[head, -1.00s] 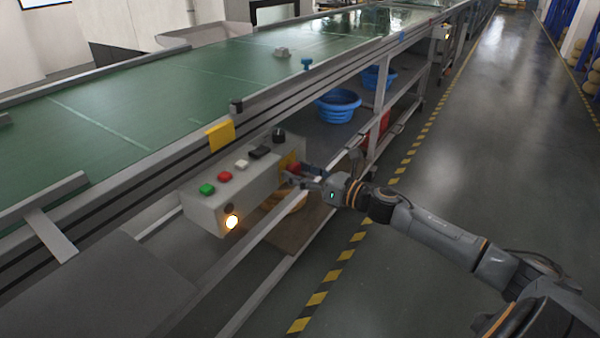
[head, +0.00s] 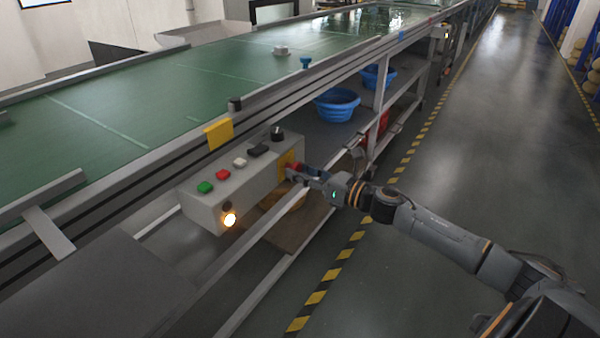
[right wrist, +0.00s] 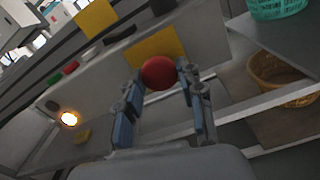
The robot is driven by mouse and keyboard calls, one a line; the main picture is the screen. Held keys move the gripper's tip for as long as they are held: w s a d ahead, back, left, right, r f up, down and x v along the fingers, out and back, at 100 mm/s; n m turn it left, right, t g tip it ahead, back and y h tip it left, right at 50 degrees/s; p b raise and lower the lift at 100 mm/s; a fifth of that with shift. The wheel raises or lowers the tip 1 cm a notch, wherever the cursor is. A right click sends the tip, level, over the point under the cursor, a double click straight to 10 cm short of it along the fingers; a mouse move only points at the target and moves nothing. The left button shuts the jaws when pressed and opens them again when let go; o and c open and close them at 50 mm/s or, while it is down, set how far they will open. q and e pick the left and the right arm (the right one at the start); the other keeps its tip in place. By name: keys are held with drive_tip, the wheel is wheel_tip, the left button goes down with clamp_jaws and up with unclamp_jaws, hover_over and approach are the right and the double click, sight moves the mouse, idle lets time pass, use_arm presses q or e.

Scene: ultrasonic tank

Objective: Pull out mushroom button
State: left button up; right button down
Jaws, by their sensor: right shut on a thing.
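The red mushroom button (right wrist: 159,73) stands on the yellow plate (right wrist: 155,48) on the end face of the grey control box. In the head view the button (head: 292,171) is partly covered by my gripper. My right gripper (right wrist: 160,80) is shut on the button, with one blue-padded finger on each side of its head. In the head view the right gripper (head: 305,175) reaches the box from the right. My left gripper is in neither view.
The control box (head: 205,212) carries green, red, white and black controls on top and a lit lamp (head: 230,220) in front. It hangs beside the green conveyor (head: 130,95). Blue baskets (head: 337,104) stand on the shelf behind. The aisle (head: 480,150) at right is clear.

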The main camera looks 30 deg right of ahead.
drive_tip(key=c, duration=1)
unclamp_jaws()
drive_tip(key=shift+o, duration=1)
drive_tip(key=shift+s+d, duration=0.1)
drive_tip(key=shift+s, duration=0.1)
drive_tip(key=v, duration=1.2)
